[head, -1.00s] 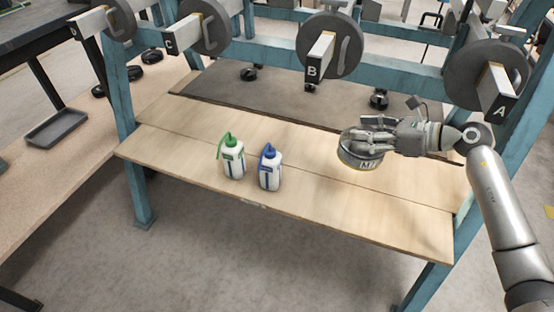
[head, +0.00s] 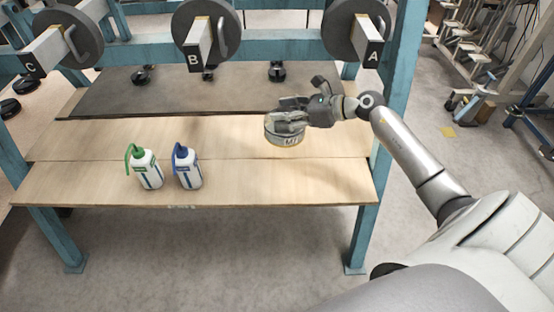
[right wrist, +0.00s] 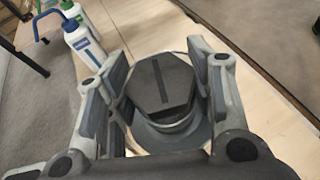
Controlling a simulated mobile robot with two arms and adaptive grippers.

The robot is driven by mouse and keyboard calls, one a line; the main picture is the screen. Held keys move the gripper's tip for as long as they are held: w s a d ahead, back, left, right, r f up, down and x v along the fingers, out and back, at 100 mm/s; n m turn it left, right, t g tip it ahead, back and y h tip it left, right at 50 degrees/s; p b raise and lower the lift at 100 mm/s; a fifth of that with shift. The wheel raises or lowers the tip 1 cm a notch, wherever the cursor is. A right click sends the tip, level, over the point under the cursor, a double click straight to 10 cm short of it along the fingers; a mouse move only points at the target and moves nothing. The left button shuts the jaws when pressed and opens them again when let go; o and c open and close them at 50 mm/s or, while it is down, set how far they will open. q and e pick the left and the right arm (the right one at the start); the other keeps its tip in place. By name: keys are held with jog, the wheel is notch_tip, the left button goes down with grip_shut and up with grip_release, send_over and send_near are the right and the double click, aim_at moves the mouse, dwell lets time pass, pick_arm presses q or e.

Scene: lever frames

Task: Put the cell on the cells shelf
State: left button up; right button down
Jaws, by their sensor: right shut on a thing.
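The cell (head: 284,138) is a round grey can with a pale label beginning with M. My right gripper (head: 287,117) is shut on it from above and holds it over the right part of the wooden bench (head: 275,185). I cannot tell how high it hangs above the boards. In the right wrist view the cell's dark hexagonal top (right wrist: 162,88) with a slot sits between the fingers, and its round grey rim shows below. My left gripper is not in view. I see no shelf marked for cells.
A green-capped bottle (head: 147,168) and a blue-capped bottle (head: 187,167) stand on the bench, left of the cell. Behind are a dark mat (head: 165,92) and round grey stations marked A (head: 372,55), B (head: 193,59) and C (head: 31,67). Teal posts frame the bench. Floor in front is clear.

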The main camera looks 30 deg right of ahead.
jog(key=s+a, duration=0.1)
jog(key=s+a+f, duration=0.1)
jog(key=shift+s+a+f, duration=0.2)
jog(key=shift+s+a, duration=0.1)
jog(key=shift+s, duration=0.05)
jog(key=s+a+f, duration=0.1)
jog(key=f, duration=0.1)
jog(key=s+a+f+b, duration=0.1)
jog(key=f, duration=0.2)
jog(key=s+a+f+b, duration=0.1)
jog(key=f, duration=0.2)
jog(key=shift+f, duration=0.2)
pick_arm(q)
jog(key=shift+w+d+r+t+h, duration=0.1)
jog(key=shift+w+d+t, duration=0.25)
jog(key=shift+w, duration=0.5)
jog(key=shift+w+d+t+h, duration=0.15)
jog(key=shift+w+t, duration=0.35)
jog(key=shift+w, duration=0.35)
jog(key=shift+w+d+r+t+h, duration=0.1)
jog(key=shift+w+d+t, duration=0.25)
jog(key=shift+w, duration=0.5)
pick_arm(e)
jog(key=shift+f, duration=0.15)
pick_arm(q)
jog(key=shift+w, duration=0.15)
